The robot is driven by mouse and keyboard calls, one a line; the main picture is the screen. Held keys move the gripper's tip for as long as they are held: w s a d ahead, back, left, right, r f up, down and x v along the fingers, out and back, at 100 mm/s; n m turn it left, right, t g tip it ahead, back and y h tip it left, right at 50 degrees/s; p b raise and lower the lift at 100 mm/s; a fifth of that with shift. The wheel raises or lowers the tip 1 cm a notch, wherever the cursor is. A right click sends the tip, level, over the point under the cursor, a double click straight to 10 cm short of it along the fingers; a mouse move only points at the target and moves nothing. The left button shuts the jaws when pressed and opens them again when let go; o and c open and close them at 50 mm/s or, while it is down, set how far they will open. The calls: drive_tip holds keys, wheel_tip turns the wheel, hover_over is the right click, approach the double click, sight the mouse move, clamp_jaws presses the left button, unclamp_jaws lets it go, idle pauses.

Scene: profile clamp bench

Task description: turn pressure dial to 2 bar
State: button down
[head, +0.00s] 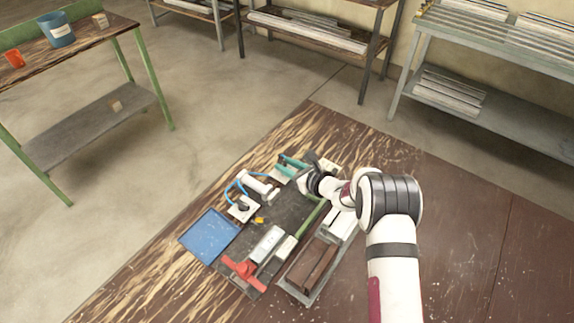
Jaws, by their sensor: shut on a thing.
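My gripper (304,183) is at the far end of the dark clamp bench plate (287,211), close to a teal fitting (290,165). It points down and is shut, seemingly on the pressure dial. The dial is hidden behind the fingers and wrist, so its face, scale and pointer setting cannot be read. A white cylinder (258,183) with a blue hose (232,189) lies just left of my gripper. A white square plate with a black part (243,207) is nearer the front.
A blue tray (209,236) lies at the left table edge. A red clamp handle (243,272), a grey metal block (267,243) and a green bar (311,217) are on the fixture. A long tray with a brown block (313,266) stands right. The table's right side is bare.

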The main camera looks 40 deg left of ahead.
drive_tip(key=shift+n+g, duration=0.3)
drive_tip(key=n+g, duration=0.2)
drive_tip(key=g, duration=0.1)
drive_tip(key=shift+w+d+n+y, duration=0.1)
drive_tip(key=shift+w+n+y, duration=0.2)
drive_tip(key=shift+w, duration=0.05)
drive_tip(key=shift+w+n+g, duration=0.15)
drive_tip(key=shift+n+g, duration=0.95)
drive_tip(key=shift+g, duration=0.2)
drive_tip(key=shift+n+g, duration=0.3)
drive_tip(key=shift+g, duration=0.1)
drive_tip(key=c, duration=0.6)
unclamp_jaws()
drive_tip(key=v, duration=1.5)
drive_tip(key=shift+r, duration=0.55)
